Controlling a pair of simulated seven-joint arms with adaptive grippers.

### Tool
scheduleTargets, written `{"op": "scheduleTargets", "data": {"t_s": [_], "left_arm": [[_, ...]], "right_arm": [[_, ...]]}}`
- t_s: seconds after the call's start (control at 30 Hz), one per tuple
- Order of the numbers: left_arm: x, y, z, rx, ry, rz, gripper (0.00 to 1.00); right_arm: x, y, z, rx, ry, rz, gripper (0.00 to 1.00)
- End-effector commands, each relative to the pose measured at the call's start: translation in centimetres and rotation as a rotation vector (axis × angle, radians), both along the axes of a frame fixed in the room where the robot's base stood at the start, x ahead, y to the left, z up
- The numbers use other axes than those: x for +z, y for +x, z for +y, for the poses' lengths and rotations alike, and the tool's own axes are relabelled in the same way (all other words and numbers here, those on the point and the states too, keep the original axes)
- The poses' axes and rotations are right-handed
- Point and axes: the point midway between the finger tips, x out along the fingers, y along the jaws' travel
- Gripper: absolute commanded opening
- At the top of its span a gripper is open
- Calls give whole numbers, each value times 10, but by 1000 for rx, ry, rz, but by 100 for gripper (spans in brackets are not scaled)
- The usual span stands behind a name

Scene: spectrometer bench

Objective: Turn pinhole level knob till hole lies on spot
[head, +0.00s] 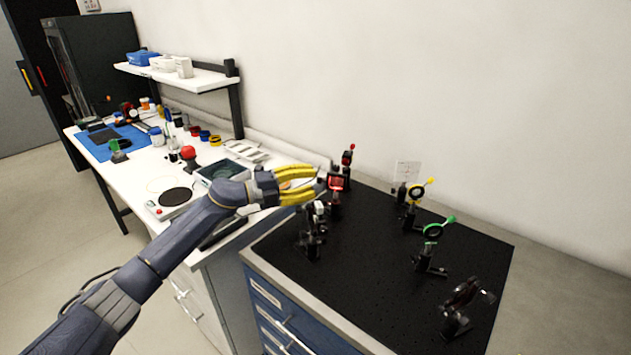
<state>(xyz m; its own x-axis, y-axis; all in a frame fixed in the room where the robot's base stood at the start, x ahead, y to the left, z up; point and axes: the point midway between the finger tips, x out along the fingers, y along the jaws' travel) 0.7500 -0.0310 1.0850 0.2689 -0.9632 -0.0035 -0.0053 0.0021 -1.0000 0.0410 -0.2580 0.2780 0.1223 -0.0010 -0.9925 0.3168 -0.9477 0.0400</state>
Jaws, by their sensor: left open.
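My left gripper (314,184) reaches in from the left with its yellow fingers apart and nothing between them. Its tips point right, near a dark mount with a red-lit face (337,182) at the back left of the black breadboard (365,275). I cannot tell whether they touch it. Behind stands a mount with a red knob (349,150). Farther right are a mount with a yellow knob (431,181) and a ring mount with a green knob (451,219). Which one is the pinhole, and where its hole and the spot lie, is too small to tell.
A black mount (313,225) stands below the gripper, and another (463,300) at the front right. The white bench (140,180) at left holds jars, a blue mat (108,140) and a scale. The breadboard's middle is clear.

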Motion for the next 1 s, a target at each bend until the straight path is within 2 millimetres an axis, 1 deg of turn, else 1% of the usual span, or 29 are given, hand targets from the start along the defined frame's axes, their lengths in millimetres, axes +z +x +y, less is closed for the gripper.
{"op": "scheduleTargets", "data": {"t_s": [0.1, 0.2, 0.63, 0.93, 0.97, 1.0], "left_arm": [[1, 2, -10, -1, -1, 0, 38], [0, 4, -14, 0, 0, 0, 38], [0, 5, -17, 0, 0, 0, 38], [0, 4, -17, -1, 0, 0, 3], [0, 5, -17, 0, 0, 0, 0], [0, 4, -17, -1, 0, 0, 0]], "right_arm": [[0, 0, 0, 0, 0, 0, 44], [0, 0, 0, 0, 0, 0, 44], [0, 0, 1, -1, 0, 0, 44], [0, 0, 2, -1, 1, -1, 44], [0, 0, 2, -1, 2, 0, 44], [0, 0, 2, -1, 2, 0, 44]]}}
